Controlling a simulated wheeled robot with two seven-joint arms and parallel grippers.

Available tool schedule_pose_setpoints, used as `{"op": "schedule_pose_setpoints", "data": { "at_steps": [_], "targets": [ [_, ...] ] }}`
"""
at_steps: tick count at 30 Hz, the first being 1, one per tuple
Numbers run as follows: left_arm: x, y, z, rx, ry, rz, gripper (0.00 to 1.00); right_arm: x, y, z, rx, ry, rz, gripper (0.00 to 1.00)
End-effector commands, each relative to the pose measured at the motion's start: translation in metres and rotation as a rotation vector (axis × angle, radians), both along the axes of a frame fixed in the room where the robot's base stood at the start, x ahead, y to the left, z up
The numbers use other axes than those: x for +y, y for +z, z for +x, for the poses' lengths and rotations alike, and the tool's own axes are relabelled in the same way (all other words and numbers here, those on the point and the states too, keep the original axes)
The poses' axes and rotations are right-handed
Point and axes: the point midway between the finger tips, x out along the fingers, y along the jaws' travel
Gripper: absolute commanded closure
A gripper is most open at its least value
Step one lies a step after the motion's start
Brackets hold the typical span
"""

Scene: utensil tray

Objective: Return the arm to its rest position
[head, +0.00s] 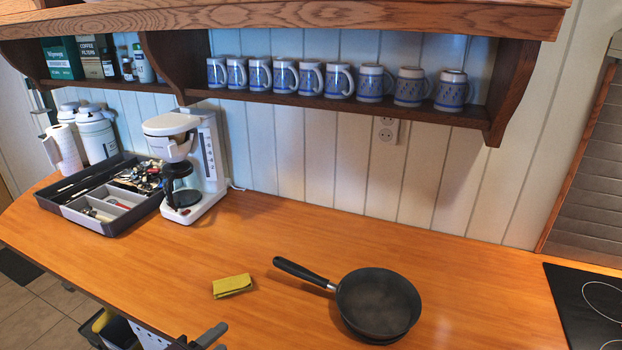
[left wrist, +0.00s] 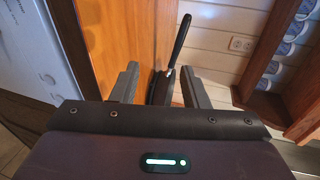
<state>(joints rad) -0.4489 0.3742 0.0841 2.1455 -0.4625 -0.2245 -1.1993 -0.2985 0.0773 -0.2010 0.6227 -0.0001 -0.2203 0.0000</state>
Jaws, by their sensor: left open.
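The gripper is open and clear of the yellow cloth (head: 232,286) and the black frying pan (head: 378,303) on the counter. The pan also shows beyond the fingers in the left wrist view (left wrist: 160,88), its handle pointing up. My right gripper is in neither view.
The wooden counter (head: 270,235) is mostly bare. A utensil tray (head: 78,217) and a white coffee maker (head: 207,160) stand at the left. A black hob (head: 582,300) is at the right. A shelf (head: 400,108) with several blue mugs hangs above.

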Motion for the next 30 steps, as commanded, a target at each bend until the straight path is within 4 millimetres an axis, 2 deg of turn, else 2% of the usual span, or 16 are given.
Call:
{"op": "schedule_pose_setpoints", "data": {
  "at_steps": [8,14,21,30],
  "targets": [
    [0.005,-0.015,-0.008,0.225,0.203,-0.144,0.59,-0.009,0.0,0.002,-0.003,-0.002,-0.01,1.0],
    [0.013,-0.029,-0.028,0.469,0.464,-0.331,0.59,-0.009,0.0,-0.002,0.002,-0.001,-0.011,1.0],
    [0.019,-0.045,-0.078,0.805,0.896,-0.625,0.59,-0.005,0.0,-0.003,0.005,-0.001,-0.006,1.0],
    [0.015,-0.049,-0.138,1.06,1.303,-0.86,0.59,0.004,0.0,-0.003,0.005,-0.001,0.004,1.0]
  ]
}}
